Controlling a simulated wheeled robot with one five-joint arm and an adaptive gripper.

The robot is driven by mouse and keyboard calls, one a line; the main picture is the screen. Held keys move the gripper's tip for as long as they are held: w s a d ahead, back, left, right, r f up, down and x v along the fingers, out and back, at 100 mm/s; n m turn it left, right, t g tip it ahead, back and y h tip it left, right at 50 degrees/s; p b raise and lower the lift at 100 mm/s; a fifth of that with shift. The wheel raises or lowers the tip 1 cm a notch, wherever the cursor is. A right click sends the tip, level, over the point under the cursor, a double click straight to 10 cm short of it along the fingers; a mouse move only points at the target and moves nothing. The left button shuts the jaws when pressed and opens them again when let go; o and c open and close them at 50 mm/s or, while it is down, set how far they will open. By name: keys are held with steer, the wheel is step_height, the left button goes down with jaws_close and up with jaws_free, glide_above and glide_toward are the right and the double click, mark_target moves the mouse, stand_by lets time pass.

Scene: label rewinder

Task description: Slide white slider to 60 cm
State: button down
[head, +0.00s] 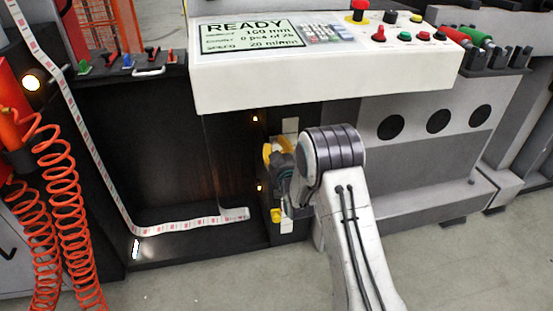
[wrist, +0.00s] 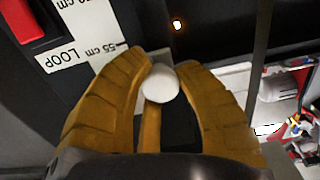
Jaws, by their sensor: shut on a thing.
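The white slider (wrist: 160,84) shows in the wrist view as a round white knob between my yellow fingers. My gripper (wrist: 178,66) is shut on it, with a finger on each side. A white scale strip (wrist: 92,18) lies beyond the left finger; it reads "LOOP" and "55 cm", and another mark is cut off at the top edge. In the head view my gripper (head: 272,152) is at the dark panel under the console, partly behind my arm. The slider is hidden there; white bits of the strip (head: 290,125) show above and below the gripper.
The white console (head: 330,82) with its READY screen (head: 248,40) overhangs the panel. A label web (head: 185,224) loops to the left of my gripper. Orange coiled hoses (head: 65,200) hang at far left. A grey cabinet (head: 425,150) stands right. The floor in front is clear.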

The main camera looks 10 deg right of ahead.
mark_target(274, 131)
steer(key=shift+r, duration=1.35)
steer(key=c, duration=1.3)
jaws_free()
steer(key=shift+r, duration=0.2)
steer(key=o, duration=0.4)
steer(key=shift+f, duration=0.15)
steer(key=shift+o, duration=0.2)
steer(key=shift+f, duration=0.1)
steer(key=shift+s, duration=0.2)
steer(key=s, duration=1.1)
steer(key=shift+s, duration=0.35)
